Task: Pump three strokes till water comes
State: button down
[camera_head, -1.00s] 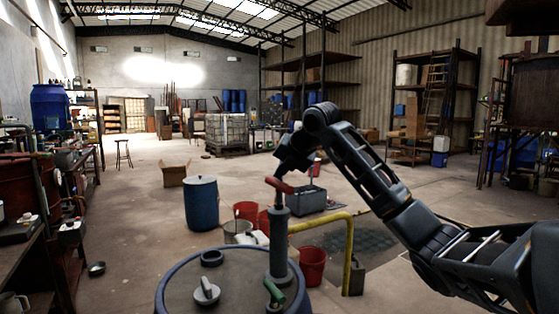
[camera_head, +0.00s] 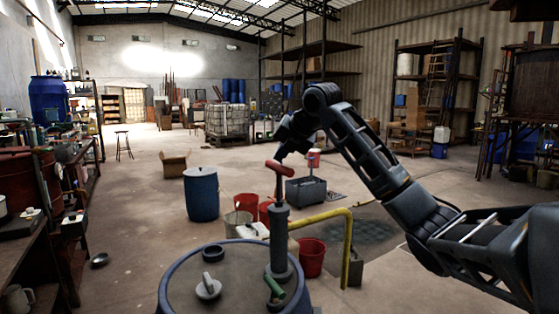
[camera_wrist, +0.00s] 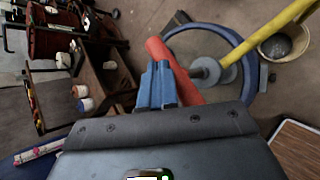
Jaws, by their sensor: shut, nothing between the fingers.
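The hand pump (camera_head: 279,225) is a grey upright cylinder on the lid of a blue-rimmed drum (camera_head: 168,290). Its red T-handle (camera_head: 274,166) stands above the cylinder, with some of the rod showing. A green spout (camera_head: 275,288) sits low on the pump's front; no water shows at it. My gripper (camera_head: 279,155) is right at the handle, from above. In the wrist view, my blue fingers (camera_wrist: 158,84) are shut and overlap the red handle (camera_wrist: 184,80); nothing is between them. I cannot tell whether they touch it. The drum's rim curves behind.
A cluttered bench (camera_head: 30,245) lines the left. Open floor lies beyond the barrel.

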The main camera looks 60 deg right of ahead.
jog(key=shift+r+p, duration=2)
jog(key=shift+r, duration=1.05)
